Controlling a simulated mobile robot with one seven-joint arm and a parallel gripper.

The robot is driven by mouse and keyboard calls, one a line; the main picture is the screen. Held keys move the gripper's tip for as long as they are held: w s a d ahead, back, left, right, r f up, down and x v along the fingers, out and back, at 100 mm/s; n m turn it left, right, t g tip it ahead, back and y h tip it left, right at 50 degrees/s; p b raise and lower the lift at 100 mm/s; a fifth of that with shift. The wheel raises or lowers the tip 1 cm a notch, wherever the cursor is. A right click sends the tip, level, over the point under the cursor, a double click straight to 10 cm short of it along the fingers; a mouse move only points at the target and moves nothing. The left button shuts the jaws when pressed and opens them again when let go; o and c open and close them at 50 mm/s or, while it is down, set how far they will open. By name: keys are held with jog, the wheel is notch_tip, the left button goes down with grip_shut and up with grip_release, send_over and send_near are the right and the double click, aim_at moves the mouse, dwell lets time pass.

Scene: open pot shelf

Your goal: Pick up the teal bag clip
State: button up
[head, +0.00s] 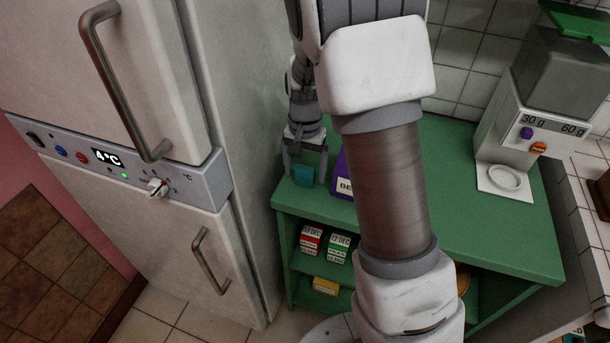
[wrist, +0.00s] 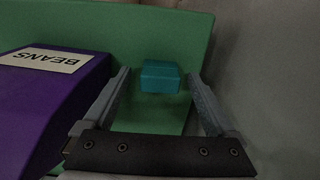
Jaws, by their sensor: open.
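The teal bag clip (head: 304,175) is a small block on the green shelf top near its left end, close to the fridge. In the wrist view the teal bag clip (wrist: 161,77) lies ahead, between the lines of the two fingers and slightly beyond their tips. My gripper (head: 306,167) is open and points down at the clip; in the wrist view my gripper (wrist: 158,78) shows both fingers apart with nothing held. I cannot tell the exact height of the fingertips above the shelf top.
A purple box labelled BEANS (wrist: 62,95) stands close beside one finger; it is partly hidden by my arm in the head view (head: 341,178). The fridge (head: 245,130) stands left of the green shelf (head: 480,235). A dispenser (head: 540,120) stands at the right. Small boxes sit below.

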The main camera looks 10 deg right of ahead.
jog(key=shift+r, duration=0.1)
jog(key=c, duration=1.4)
